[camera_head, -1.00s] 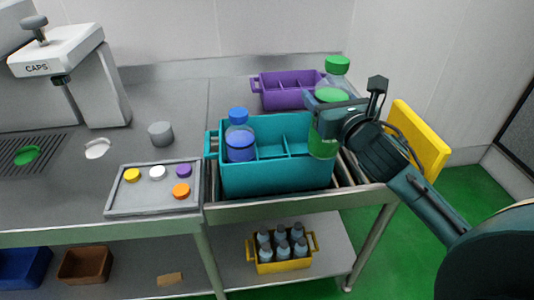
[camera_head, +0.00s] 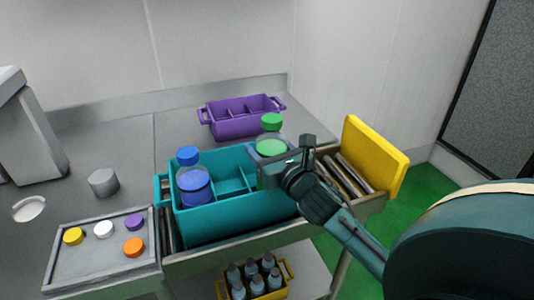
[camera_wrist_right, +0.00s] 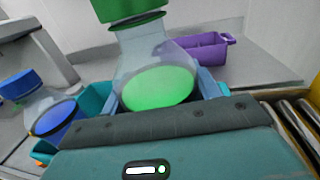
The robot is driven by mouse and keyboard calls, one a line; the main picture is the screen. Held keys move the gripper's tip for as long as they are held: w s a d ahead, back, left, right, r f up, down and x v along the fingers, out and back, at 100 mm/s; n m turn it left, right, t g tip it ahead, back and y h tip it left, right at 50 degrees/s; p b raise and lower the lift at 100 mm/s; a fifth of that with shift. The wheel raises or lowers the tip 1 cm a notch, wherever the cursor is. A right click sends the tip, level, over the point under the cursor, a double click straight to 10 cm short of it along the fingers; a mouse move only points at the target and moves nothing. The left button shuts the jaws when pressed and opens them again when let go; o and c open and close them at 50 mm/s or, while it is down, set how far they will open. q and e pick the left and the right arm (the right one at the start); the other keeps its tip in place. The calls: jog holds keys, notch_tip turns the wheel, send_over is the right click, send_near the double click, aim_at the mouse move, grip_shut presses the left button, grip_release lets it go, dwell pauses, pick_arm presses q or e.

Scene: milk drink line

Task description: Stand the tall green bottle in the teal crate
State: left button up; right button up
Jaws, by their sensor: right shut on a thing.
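The tall green bottle (camera_head: 271,147), clear with green contents and a green cap, is upright at the right end of the teal crate (camera_head: 235,220). My right gripper (camera_head: 270,170) is shut on it near the crate's rim. The bottle's lower part is hidden behind the gripper and crate wall, so I cannot tell whether it touches the crate floor. The bottle also fills the middle of the right wrist view (camera_wrist_right: 150,60). A blue-capped bottle (camera_head: 193,180) stands in the crate's left end. The middle compartments look empty. My left gripper is not in view.
A purple crate (camera_head: 238,122) stands behind on the table. A yellow panel (camera_head: 374,158) and rollers (camera_head: 350,175) lie to the right. A grey tray (camera_head: 90,266) with several coloured caps is at the left. A yellow crate of small bottles (camera_head: 287,270) sits on the lower shelf.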

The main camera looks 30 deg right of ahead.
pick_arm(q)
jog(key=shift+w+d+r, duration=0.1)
pick_arm(e)
jog(key=shift+f, duration=0.4)
jog(key=shift+f, duration=0.6)
pick_arm(q)
jog(key=shift+b, duration=0.3)
pick_arm(e)
jog(key=o, duration=1.4)
jog(key=shift+s+a+f, duration=0.1)
jog(key=shift+f, duration=0.25)
jog(key=shift+c, duration=0.2)
jog(key=shift+r, duration=0.45)
pick_arm(q)
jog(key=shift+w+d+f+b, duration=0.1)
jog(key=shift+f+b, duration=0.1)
jog(key=shift+b, duration=0.2)
pick_arm(e)
jog(key=s+a+r, duration=0.1)
jog(key=s, duration=1)
jog(key=shift+s, duration=0.4)
